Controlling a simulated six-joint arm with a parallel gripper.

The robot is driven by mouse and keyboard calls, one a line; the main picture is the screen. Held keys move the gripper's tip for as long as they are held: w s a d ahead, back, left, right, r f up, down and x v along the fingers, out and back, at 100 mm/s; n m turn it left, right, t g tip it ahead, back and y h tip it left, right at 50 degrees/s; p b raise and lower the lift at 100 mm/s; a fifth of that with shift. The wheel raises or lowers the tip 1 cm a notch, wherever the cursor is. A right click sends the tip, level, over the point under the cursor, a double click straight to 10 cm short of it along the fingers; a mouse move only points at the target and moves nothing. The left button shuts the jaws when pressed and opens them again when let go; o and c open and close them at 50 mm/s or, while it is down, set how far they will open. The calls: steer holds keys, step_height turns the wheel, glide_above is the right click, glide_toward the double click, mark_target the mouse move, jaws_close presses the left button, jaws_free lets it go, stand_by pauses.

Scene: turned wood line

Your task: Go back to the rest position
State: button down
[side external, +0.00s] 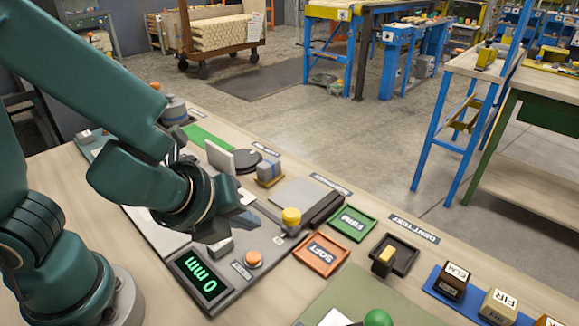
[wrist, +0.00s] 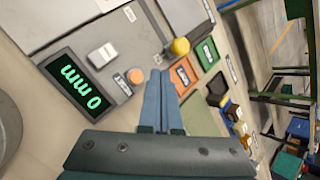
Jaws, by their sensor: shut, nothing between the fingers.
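My gripper (side external: 243,218) hangs over the grey test panel in the side view, above the bench top. In the wrist view its two blue-grey fingers (wrist: 160,90) lie together with nothing between them. Below and around it are a display reading 0 mm (side external: 203,278), an orange button (side external: 254,259) and a yellow knob (side external: 291,216). The display (wrist: 78,85), orange button (wrist: 134,76) and yellow knob (wrist: 180,47) also show in the wrist view, clear of the fingers. My arm hides part of the panel in the side view.
An orange SOFT tray (side external: 321,270), a green FIRM tray (side external: 350,237) and a dark tray (side external: 408,262) with a small block (side external: 383,262) are to the right. Labelled blocks stand on a blue strip (side external: 433,284). A green ball (side external: 378,318) is at the front. The air above the bench looks free.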

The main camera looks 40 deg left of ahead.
steer(key=s+a+r+n+y, duration=0.1)
steer(key=a+r+n+y, duration=0.1)
steer(key=a+r+n, duration=0.6)
steer(key=s+d+n+h, duration=0.1)
steer(key=s+n, duration=0.2)
steer(key=n, duration=0.5)
steer(key=s+d+f+n+g+h, duration=0.1)
steer(key=s+n+h, duration=0.1)
steer(key=n, duration=0.7)
steer(key=shift+s+g, duration=0.3)
steer(key=shift+s, duration=0.4)
steer(key=shift+d+f, duration=0.1)
